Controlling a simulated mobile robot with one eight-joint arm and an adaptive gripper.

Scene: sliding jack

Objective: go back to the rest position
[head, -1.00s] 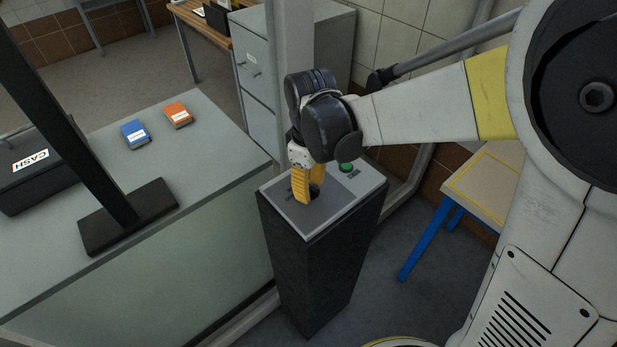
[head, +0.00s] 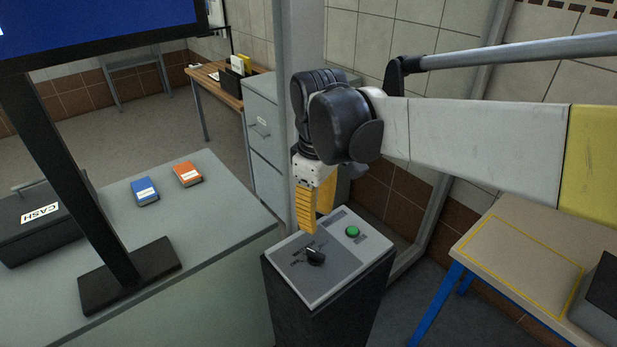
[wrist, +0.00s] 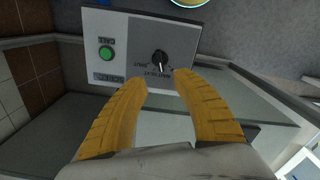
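My gripper (head: 316,228) has yellow fingers and hangs above the control panel (head: 345,278) on top of a dark pedestal, clear of it. In the wrist view the two fingers (wrist: 160,76) stand apart with nothing between them. The black knob (head: 316,257) on the panel is free, just below the fingers; it also shows beyond the fingertips in the wrist view (wrist: 160,58). A green button (head: 352,231) is on the panel's far right part.
A post (head: 300,50) stands close behind my gripper. A blue-legged table (head: 520,250) is at right.

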